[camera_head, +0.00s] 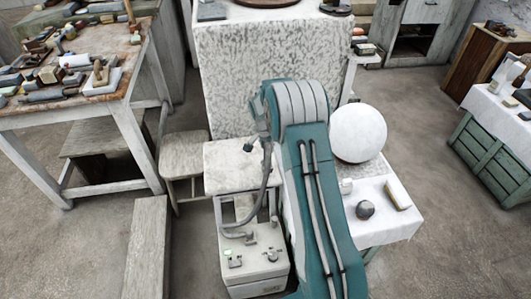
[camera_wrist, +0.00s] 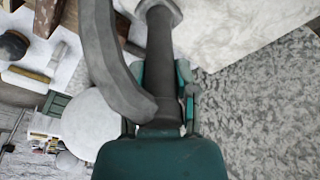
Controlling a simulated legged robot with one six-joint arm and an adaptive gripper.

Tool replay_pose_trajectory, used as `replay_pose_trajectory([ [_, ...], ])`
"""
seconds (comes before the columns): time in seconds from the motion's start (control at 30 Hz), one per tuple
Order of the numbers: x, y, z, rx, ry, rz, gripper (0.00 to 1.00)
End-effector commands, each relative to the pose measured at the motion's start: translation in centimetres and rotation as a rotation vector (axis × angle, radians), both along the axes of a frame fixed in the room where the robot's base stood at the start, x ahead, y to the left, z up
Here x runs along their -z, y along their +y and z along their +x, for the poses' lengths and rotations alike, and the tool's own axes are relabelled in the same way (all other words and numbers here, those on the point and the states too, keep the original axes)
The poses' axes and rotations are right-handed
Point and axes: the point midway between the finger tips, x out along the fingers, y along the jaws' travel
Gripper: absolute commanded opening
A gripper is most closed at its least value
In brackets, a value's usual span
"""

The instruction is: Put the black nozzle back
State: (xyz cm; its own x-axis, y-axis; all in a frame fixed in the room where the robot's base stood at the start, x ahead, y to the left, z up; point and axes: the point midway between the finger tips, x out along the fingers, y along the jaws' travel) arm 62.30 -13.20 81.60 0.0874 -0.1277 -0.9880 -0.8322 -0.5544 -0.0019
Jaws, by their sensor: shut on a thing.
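The black nozzle (camera_wrist: 160,45) is a dark grey-black tube with a pale collar at its far end in the wrist view. My gripper (camera_wrist: 163,78) is shut on it, with teal fingers on both sides. A thick grey hose (camera_wrist: 112,60) curves beside the nozzle. In the head view my gripper (camera_head: 260,125) is at the end of my teal arm and partly hidden by it. The grey hose (camera_head: 265,172) hangs from there to a pale machine (camera_head: 258,262) with a green light. A small dark piece (camera_head: 248,147) shows below the gripper; I cannot tell if it is the nozzle's tip.
A speckled plaster block (camera_head: 230,75) stands behind the gripper. A wooden stool (camera_head: 183,153) and a cluttered workbench (camera_head: 115,90) are at left. Bare floor shows between the furniture.

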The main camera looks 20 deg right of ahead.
Motion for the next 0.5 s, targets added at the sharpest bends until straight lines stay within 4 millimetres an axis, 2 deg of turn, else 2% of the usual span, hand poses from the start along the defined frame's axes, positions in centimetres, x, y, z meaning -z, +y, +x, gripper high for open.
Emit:
replay_pose_trajectory([
  [0.13, 1.0, 0.5, 0.7, -0.002, 0.000, 0.000, 0.00],
  [0.3, 3.5, 0.4, 0.6, -0.001, 0.002, 0.000, 0.00],
  [0.5, 3.8, 0.3, 0.6, 0.000, -0.001, 0.000, 0.00],
])
